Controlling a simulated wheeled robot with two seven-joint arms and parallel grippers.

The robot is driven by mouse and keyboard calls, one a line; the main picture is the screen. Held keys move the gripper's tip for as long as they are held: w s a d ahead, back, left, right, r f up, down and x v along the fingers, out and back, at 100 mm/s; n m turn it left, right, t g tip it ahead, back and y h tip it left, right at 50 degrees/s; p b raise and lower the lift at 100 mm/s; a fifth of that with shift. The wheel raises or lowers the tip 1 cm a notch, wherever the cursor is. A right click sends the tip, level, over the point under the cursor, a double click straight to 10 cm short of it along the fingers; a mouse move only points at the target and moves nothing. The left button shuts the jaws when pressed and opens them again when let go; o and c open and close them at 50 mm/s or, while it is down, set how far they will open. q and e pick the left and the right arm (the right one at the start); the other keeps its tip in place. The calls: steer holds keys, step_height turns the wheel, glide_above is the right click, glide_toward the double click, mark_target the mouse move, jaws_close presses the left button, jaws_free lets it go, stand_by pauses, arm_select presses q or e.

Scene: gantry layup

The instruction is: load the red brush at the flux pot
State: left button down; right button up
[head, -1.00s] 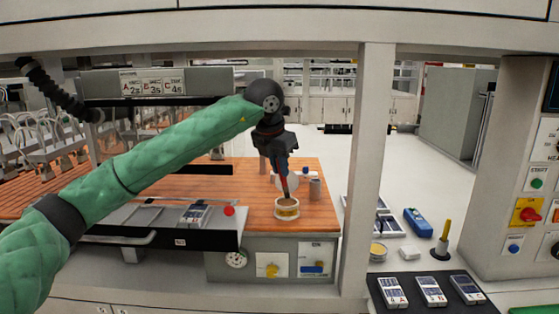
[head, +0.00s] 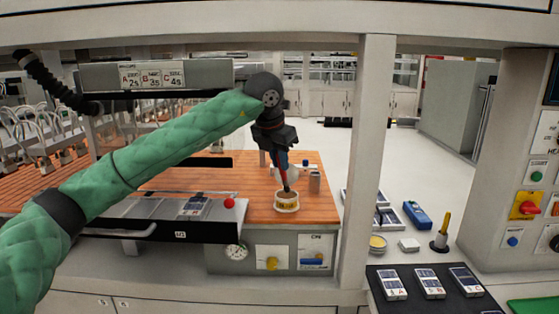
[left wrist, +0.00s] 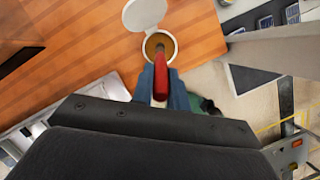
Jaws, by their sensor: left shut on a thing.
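The flux pot (head: 287,203) is a small pale pot on the wooden worktop, near its front edge. In the left wrist view the pot (left wrist: 173,40) is open, with brown flux inside and its round white lid (left wrist: 144,13) tilted back. My left gripper (head: 281,162) is shut on the red brush (left wrist: 160,82), which points down at the pot. The brush tip is at the pot's mouth, over or in the brown flux; its exact depth is unclear. My right gripper is not in view.
A metal tray (head: 150,229) with a red knob (head: 229,203) stands left of the pot. A white post (head: 371,170) rises to the right. Labelled cards lie on a black mat (head: 451,304) at the front right.

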arm_select(q)
steer(key=shift+s+f+b, duration=0.1)
steer(key=shift+f+b, duration=0.5)
steer(key=shift+f, duration=0.15)
stand_by(1.1)
steer(key=shift+r, duration=0.75)
steer(key=shift+r+p, duration=0.5)
steer(key=shift+r, duration=2.3)
